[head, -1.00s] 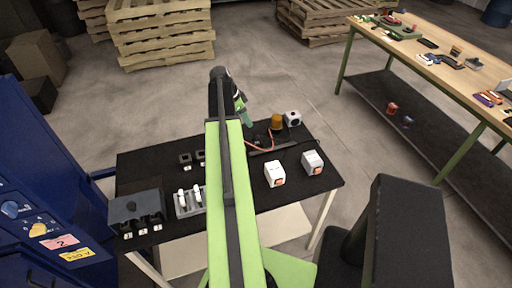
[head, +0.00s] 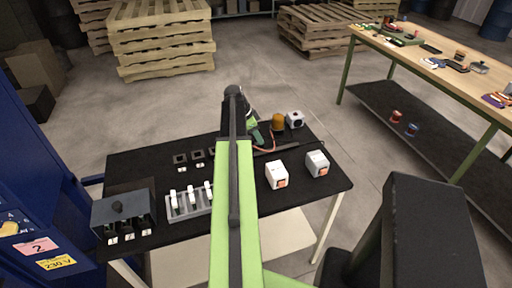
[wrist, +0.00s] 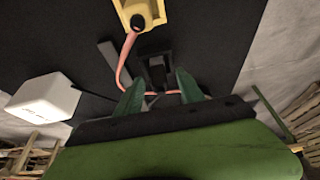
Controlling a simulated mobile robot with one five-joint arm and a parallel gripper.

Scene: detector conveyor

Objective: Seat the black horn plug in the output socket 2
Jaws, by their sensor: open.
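My gripper (head: 256,136) is open over the far part of the black table, left of the orange-yellow horn unit (head: 278,123). In the wrist view its green fingertips (wrist: 158,84) straddle the near end of a black block-like part (wrist: 155,68), which looks like the horn plug; contact cannot be told. A pink-orange cable runs from the yellow unit (wrist: 152,14) round to the fingers. A grey box (head: 123,207) at the table's left front has several dark openings with numbered labels, seemingly the output sockets. Small black square sockets (head: 180,158) sit behind, partly hidden by my arm.
A grey block with white levers (head: 190,200) stands beside the grey box. A blue cabinet (head: 35,190) borders the left.

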